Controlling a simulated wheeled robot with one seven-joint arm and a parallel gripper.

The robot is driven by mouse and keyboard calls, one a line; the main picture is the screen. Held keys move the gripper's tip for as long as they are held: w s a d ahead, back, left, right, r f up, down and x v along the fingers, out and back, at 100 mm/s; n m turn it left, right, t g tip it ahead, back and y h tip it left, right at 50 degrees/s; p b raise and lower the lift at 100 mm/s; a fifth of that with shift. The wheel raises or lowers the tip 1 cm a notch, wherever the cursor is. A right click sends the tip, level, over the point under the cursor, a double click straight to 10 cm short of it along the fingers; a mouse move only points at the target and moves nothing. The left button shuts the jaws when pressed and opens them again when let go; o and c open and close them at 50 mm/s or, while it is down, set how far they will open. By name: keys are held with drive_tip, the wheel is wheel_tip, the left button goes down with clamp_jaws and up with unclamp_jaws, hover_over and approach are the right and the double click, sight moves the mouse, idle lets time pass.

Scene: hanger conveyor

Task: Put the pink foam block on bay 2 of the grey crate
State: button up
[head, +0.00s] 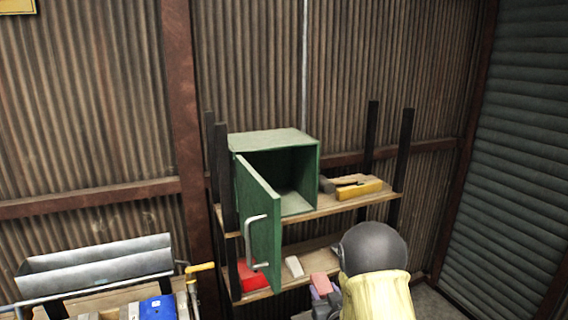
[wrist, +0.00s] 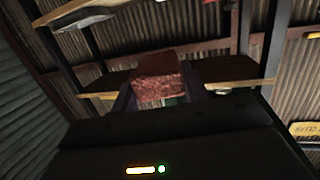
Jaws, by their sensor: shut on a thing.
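The pink foam block (wrist: 160,90) is between the two dark fingers of my gripper (wrist: 160,98) in the wrist view, and the gripper is shut on it. In the head view the pink block (head: 321,282) shows at the tip of my gripper (head: 324,291), in front of the lower shelf. My arm hides part of the gripper there. I cannot make out a grey crate with numbered bays in either view.
A green cabinet (head: 270,137) with its door (head: 262,215) open stands on the upper shelf beside a wooden tool (head: 358,189). The lower shelf holds a red object (head: 252,278) and a whitish block (head: 294,266). At left are a grey metal trough (head: 95,268) and a blue box (head: 158,307).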

drive_tip(key=s+d+f+m+h, duration=0.1)
drive_tip(key=s+d+f, duration=0.1)
drive_tip(key=f, duration=0.7)
drive_tip(key=s+d+f+m+h, duration=0.1)
drive_tip(key=s+d+f+h, duration=0.1)
drive_tip(key=f, duration=0.7)
drive_tip(key=shift+s+f, duration=0.15)
drive_tip(key=shift+s, duration=0.05)
drive_tip(key=shift+s, duration=0.1)
drive_tip(key=s+r, duration=0.1)
drive_tip(key=s, duration=0.1)
drive_tip(key=s+r, duration=0.1)
drive_tip(key=s, duration=0.1)
drive_tip(key=shift+s+r, duration=0.1)
drive_tip(key=shift+r, duration=0.05)
